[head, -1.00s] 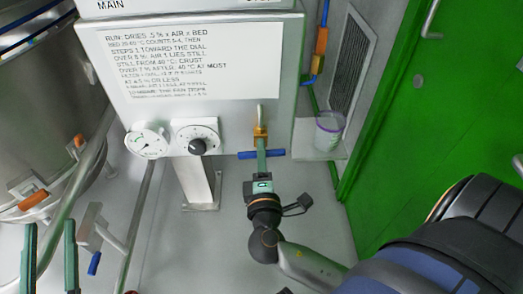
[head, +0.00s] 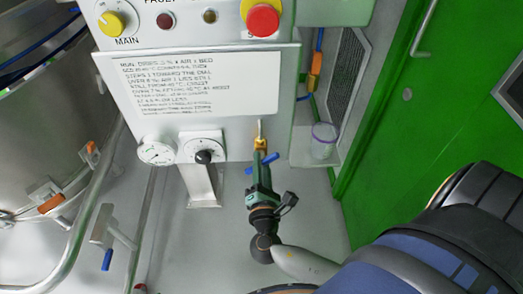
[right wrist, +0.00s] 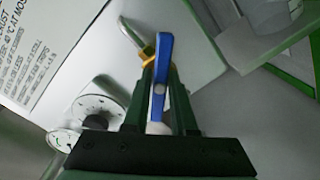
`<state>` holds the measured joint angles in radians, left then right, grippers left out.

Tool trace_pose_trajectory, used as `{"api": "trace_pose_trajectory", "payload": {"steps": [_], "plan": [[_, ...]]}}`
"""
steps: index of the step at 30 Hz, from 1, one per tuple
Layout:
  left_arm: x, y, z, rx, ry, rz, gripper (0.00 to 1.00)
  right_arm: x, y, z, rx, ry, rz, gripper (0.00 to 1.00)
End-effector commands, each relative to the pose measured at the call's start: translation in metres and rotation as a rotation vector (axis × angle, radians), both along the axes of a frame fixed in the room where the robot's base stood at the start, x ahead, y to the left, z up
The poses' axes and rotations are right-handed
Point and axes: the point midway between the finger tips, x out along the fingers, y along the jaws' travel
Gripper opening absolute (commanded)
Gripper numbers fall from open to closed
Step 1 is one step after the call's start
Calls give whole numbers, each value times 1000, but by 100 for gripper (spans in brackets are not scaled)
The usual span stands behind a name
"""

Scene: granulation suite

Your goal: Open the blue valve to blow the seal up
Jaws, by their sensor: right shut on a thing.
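The blue valve handle (head: 270,158) hangs under the panel on a brass valve body (head: 260,143) with a bent metal pipe above it. The handle is tilted in the head view, its right end higher. My right gripper (head: 259,162) reaches up from below and is shut on the handle. In the right wrist view the blue handle (right wrist: 163,62) runs up between the two green fingers of my right gripper (right wrist: 160,85). The brass body (right wrist: 147,50) is just behind it. My left gripper is not in view.
A panel with printed text (head: 200,85) is above, with a gauge (head: 156,150) and a black-knobbed dial (head: 204,157) left of the valve. A red button (head: 263,20) is higher up. Another blue handle (head: 107,260) is at lower left. A green door (head: 440,110) is at right.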

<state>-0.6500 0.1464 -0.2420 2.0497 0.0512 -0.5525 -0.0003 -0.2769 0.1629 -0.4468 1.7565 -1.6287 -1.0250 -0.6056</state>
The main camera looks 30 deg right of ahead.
Motion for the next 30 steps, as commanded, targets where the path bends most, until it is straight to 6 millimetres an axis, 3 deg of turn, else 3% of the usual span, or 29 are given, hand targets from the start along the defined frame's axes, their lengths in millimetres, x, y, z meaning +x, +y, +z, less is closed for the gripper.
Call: {"api": "trace_pose_trajectory", "payload": {"steps": [3, 16, 30], "plan": [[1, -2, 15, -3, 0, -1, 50, 1, -1, 6, -97, 58, -1, 0], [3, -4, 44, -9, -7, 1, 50, 1, -1, 5, -436, 265, -2, 0], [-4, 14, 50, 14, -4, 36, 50, 1, -1, 3, -666, 404, -3, 0]]}}
